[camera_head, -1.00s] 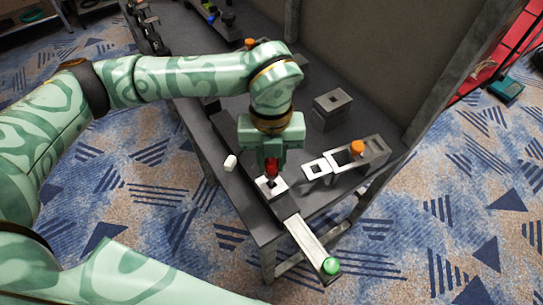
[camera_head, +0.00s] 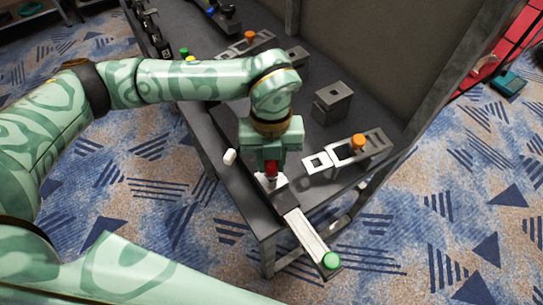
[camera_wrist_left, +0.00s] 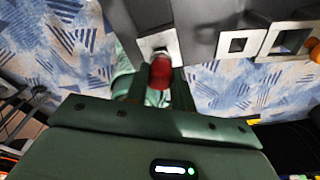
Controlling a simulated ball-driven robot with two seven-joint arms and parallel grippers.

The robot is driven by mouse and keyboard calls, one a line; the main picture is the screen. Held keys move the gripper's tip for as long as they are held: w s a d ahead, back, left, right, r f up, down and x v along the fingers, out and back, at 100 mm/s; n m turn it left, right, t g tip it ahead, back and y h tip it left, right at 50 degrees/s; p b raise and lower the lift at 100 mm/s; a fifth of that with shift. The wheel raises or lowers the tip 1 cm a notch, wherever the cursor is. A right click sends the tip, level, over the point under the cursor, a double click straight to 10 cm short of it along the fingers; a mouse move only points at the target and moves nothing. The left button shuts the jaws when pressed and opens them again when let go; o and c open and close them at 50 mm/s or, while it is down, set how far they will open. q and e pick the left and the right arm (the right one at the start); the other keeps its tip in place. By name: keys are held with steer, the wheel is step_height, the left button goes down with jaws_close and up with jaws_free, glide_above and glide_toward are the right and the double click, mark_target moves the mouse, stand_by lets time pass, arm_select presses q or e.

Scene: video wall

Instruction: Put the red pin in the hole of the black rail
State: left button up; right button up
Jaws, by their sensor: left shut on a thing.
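The red pin (camera_head: 271,168) is held upright in my left gripper (camera_head: 270,162), which is shut on it. The pin's lower end is over or at a pale square plate (camera_head: 277,185) on the black rail (camera_head: 284,200) near the table's front edge. In the left wrist view the red pin (camera_wrist_left: 160,72) sits between the fingers (camera_wrist_left: 159,88), directly by the square plate (camera_wrist_left: 146,43). The pin's tip meets the plate's middle in the picture; I cannot tell whether it is in the hole. My right gripper is not in view.
A silver bar (camera_head: 305,235) with a green knob (camera_head: 330,260) extends past the table edge. A light bracket (camera_head: 372,150) with an orange knob (camera_head: 359,141) lies to the right. A grey block (camera_head: 332,101) stands behind. A small white piece (camera_head: 229,156) is left of the gripper.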

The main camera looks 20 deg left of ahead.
arm_select(q)
steer(key=shift+f, duration=0.3)
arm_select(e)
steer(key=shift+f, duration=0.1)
arm_select(q)
steer(key=shift+f, duration=0.35)
steer(key=shift+f, duration=0.15)
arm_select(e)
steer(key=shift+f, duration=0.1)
arm_select(q)
steer(key=o, duration=1.6)
steer(key=shift+c, duration=0.2)
step_height(320, 180, up, 7)
steer(key=p, duration=0.5)
steer(key=shift+p, duration=0.3)
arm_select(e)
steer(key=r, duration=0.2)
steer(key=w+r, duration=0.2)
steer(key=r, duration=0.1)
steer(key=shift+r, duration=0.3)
